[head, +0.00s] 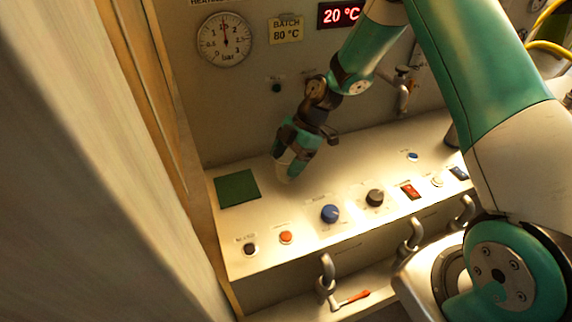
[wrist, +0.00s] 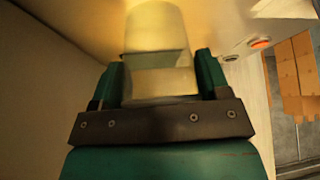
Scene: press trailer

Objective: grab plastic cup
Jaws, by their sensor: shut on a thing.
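The plastic cup (wrist: 155,28) is pale and translucent, and it sits between the two green fingers of my gripper (wrist: 160,75) in the wrist view. My gripper is shut on it. In the head view my gripper (head: 290,150) points down over the back left of the white console top, and a pale part of the cup (head: 286,166) shows below the fingers. I cannot tell whether the cup touches the console. Part of the cup is hidden by the fingers.
A gauge (head: 225,40) hangs on the back wall. Metal hooks line the console's front. A pale panel (head: 80,170) stands at left.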

